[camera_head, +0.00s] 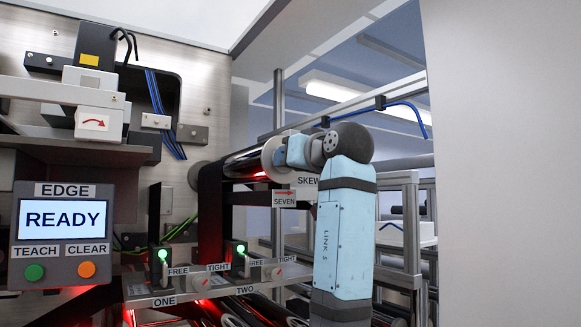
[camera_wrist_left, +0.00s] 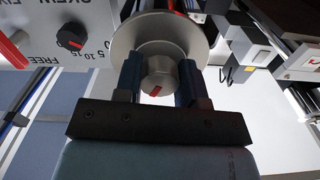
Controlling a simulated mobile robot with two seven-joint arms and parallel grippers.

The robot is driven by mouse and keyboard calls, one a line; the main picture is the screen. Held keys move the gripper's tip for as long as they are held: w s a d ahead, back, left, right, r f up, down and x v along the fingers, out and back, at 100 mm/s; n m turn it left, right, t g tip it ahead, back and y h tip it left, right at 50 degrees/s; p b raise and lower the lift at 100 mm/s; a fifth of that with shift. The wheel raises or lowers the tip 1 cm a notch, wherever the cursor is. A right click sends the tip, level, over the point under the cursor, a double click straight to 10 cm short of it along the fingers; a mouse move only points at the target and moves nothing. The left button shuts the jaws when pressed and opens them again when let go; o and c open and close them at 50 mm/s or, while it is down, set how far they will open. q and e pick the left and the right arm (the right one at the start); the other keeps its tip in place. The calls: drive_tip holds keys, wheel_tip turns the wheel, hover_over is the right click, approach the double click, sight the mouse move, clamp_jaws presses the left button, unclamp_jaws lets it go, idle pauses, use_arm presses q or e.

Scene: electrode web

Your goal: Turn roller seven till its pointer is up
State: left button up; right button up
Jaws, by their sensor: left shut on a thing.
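Roller seven (camera_head: 245,162) is a dark, shiny roller with a pale end disc (camera_head: 272,158), above the label SEVEN (camera_head: 284,200). My left gripper (camera_head: 290,152) is at that end, partly hidden by my own wrist. In the left wrist view, its two dark fingers (camera_wrist_left: 160,82) are shut on the sides of a round metal knob (camera_wrist_left: 158,74) in front of the wide disc (camera_wrist_left: 150,38). A short red pointer mark (camera_wrist_left: 155,91) shows on the knob's face, low in that picture and slightly slanted. My right gripper is not in view.
The EDGE panel (camera_head: 62,235) reads READY, with green and orange buttons. Levers labelled FREE and TIGHT stand by the ONE and TWO labels. A SKEW plate with a black dial (camera_wrist_left: 70,38) is close beside the disc. A grey frame post (camera_head: 410,225) stands right of my arm.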

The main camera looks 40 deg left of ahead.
use_arm(q)
drive_tip(key=shift+w+n+b, duration=0.1)
drive_tip(key=shift+n+b, duration=0.35)
drive_tip(key=shift+n, duration=1.65)
drive_tip(key=o, duration=0.9)
drive_tip(key=shift+o, duration=0.2)
drive_tip(key=shift+d, duration=0.1)
drive_tip(key=b+v, duration=0.3)
drive_tip(key=v, duration=1.1)
